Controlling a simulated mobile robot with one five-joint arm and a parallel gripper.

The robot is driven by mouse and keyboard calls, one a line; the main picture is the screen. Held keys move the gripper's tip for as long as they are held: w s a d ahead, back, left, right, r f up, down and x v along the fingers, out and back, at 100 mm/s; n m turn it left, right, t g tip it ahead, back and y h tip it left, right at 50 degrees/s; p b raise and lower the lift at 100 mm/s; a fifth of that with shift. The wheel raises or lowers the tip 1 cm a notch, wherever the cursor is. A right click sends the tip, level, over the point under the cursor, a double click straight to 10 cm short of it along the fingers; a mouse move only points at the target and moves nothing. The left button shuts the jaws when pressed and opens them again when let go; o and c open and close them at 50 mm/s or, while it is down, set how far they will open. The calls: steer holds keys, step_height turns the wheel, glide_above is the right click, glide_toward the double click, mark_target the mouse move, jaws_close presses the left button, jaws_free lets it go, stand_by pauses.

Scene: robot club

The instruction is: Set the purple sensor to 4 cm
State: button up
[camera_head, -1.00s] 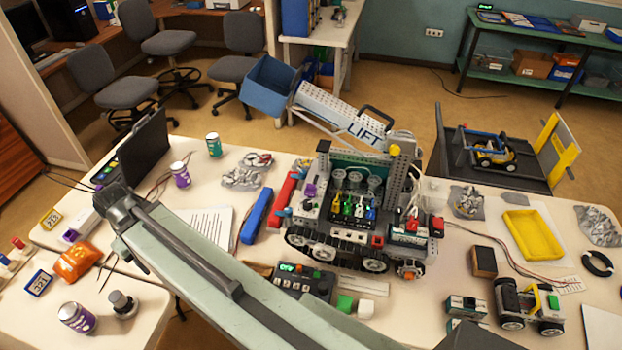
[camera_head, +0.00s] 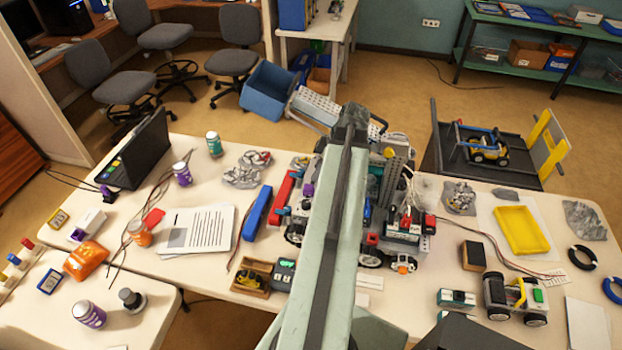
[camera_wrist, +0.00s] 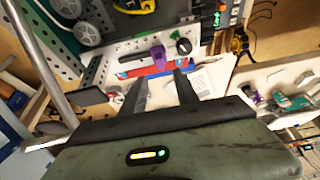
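The purple sensor (camera_wrist: 158,58) shows in the wrist view as a small purple block on a light panel with a black knob (camera_wrist: 184,46) to its right. In the head view the purple sensor (camera_head: 307,190) is on the left side of the grey tracked robot (camera_head: 388,205). My gripper (camera_wrist: 161,76) is open and empty. In the wrist view its two dark fingers point toward the panel, with the sensor appearing beyond the gap between their tips. I cannot read a scale. In the head view my arm hides the middle of the tracked robot, and the fingers cannot be made out.
A blue bar (camera_head: 257,213) and a red bar (camera_head: 284,190) lie left of the tracked robot. A laptop (camera_head: 138,155), cans and papers (camera_head: 198,230) are further left. A yellow tray (camera_head: 522,230) and a small wheeled car (camera_head: 515,297) are on the right.

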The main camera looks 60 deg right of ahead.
mark_target(308, 185)
steer(key=b+x, duration=0.6)
steer(key=x, duration=0.1)
steer(key=shift+f+b, duration=0.25)
steer(key=shift+b, duration=0.15)
steer(key=shift+w+f+b, duration=0.2)
steer(key=shift+f+b, duration=0.1)
steer(key=shift+r, duration=0.1)
jaws_close()
stand_by(0.6)
